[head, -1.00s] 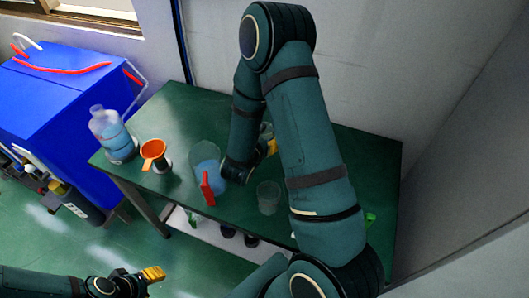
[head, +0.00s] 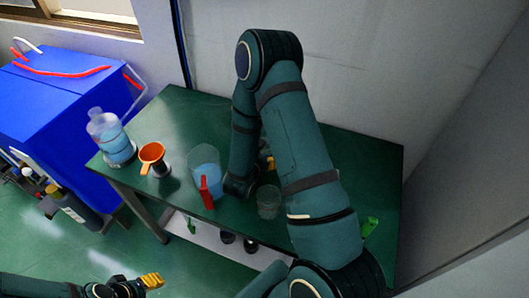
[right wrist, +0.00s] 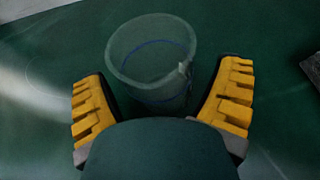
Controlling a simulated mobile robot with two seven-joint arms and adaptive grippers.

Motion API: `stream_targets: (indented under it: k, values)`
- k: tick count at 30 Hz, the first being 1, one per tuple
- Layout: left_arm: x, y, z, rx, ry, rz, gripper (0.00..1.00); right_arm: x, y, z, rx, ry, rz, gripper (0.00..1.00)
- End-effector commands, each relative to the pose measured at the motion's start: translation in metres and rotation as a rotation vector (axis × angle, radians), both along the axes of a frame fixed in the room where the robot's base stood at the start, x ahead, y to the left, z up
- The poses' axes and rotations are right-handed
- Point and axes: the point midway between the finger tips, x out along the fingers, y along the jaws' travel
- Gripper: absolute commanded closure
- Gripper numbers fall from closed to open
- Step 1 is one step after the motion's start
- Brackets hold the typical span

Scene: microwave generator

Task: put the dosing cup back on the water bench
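A clear cup with a blue line (right wrist: 150,60), which looks like the dosing cup, stands on the green bench (head: 350,160) in the right wrist view. The yellow fingers of my right gripper (right wrist: 163,75) are spread on either side of it, with gaps showing.
On the bench stand a water jug (head: 110,136), an orange funnel (head: 151,154), a pitcher of blue water with a red handle (head: 206,186) and another clear beaker (head: 268,203). A green item (head: 369,227) lies at the right. The wall stands behind.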

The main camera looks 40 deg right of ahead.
Motion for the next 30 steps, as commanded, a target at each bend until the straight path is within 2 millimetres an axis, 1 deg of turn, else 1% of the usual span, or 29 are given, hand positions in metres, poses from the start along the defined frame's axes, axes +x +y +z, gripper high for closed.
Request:
stream_targets:
  k: [7, 10, 14, 18, 22, 25, 30]
  values:
    - [0.000, 0.000, 0.000, 0.000, 0.000, 0.000, 0.53, 0.000, 0.000, 0.000, 0.000, 0.000, 0.000, 0.10]
    - [0.000, 0.000, 0.000, 0.000, 0.000, 0.000, 0.53, 0.000, 0.000, 0.003, 0.000, -0.001, 0.000, 0.10]
    - [-0.001, 0.000, 0.004, 0.000, 0.001, 0.000, 0.53, -0.006, 0.014, 0.010, 0.001, 0.002, 0.005, 0.10]
    - [-0.001, 0.000, 0.008, -0.001, 0.003, 0.000, 0.53, -0.016, 0.033, 0.019, 0.001, 0.002, 0.005, 0.10]
    - [-0.002, 0.000, 0.010, -0.001, 0.005, -0.001, 0.53, -0.025, 0.049, 0.026, 0.002, 0.001, 0.004, 0.10]
    - [-0.002, 0.000, 0.011, -0.001, 0.006, -0.001, 0.53, -0.029, 0.057, 0.030, 0.001, 0.000, 0.003, 0.10]
    - [-0.003, 0.000, 0.012, -0.001, 0.006, -0.001, 0.53, -0.032, 0.062, 0.032, 0.000, 0.000, 0.000, 0.10]
